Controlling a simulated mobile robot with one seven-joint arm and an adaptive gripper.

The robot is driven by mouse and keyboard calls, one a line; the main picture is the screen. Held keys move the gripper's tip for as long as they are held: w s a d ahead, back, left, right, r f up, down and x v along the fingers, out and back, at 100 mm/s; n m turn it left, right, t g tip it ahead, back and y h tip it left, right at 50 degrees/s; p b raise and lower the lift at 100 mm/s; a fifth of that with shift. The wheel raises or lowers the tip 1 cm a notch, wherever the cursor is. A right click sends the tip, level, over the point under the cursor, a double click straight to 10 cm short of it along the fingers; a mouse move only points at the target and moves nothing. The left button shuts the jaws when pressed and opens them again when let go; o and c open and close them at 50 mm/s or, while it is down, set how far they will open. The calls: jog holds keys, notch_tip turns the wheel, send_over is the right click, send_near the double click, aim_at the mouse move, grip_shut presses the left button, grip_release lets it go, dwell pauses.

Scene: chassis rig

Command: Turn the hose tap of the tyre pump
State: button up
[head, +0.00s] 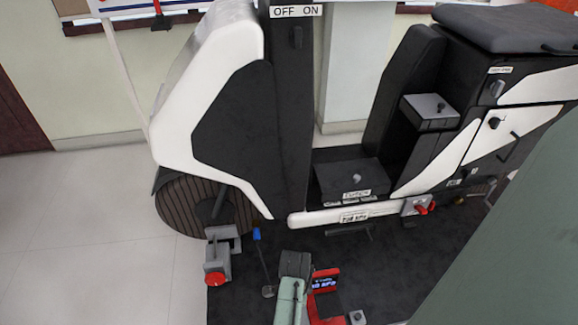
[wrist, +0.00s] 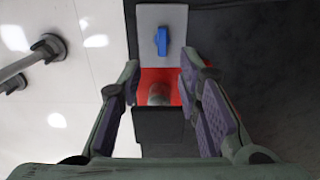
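The tyre pump (head: 326,281) is low in the head view, a red unit with a small dark labelled display. It is partly hidden by my gripper (head: 292,283). In the wrist view, a red body (wrist: 148,76) with a dark round part and a black block lies between and below the fingers. Beyond it, a grey plate carries a blue tap-like handle (wrist: 162,41), which looks like the hose tap and points along the plate. My gripper (wrist: 158,85) is open and empty, its fingers apart on both sides of the red body. Whether they touch it cannot be told.
A white and black scooter (head: 215,95) stands behind the pump on a dark mat (head: 375,265). A rod with a blue tip (head: 257,235) and a grey clamp with a red knob (head: 216,262) are left of my gripper. Pale floor (head: 100,235) is clear at left.

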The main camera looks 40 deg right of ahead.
notch_tip(320, 180, down, 10)
jog(key=shift+w+f+b, duration=0.1)
jog(key=shift+b, duration=0.25)
jog(key=shift+c, duration=0.2)
grip_shut()
dwell(0.4)
